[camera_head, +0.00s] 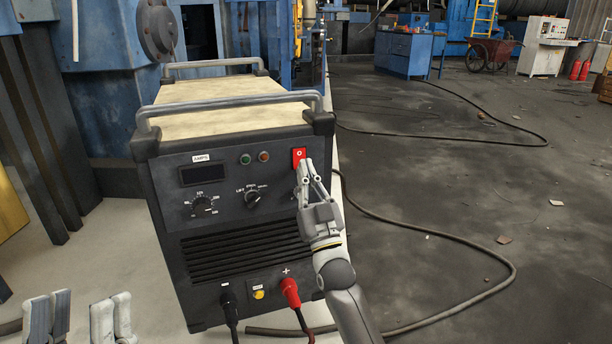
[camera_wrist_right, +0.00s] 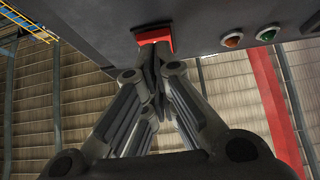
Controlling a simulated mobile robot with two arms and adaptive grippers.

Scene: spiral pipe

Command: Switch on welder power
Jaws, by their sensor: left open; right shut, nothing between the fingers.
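The welder (camera_head: 245,200) is a dark grey box with a tan top, standing upright on the pale floor. Its red power switch (camera_head: 299,155) is at the upper right of the front panel; it also shows in the right wrist view (camera_wrist_right: 155,36). My right gripper (camera_head: 305,167) is shut and empty, its fingertips at the lower part of the switch. In the right wrist view the fingertips (camera_wrist_right: 149,52) overlap the switch's edge; I cannot tell whether they press it. The switch's position is not clear. My left gripper (camera_head: 82,312) is open and empty at the lower left.
Knobs (camera_head: 202,205) are lower. Cables with black and red plugs (camera_head: 289,291) leave the bottom front. A black hose (camera_head: 470,240) lies on the open floor at right. Blue machinery (camera_head: 105,80) stands behind left.

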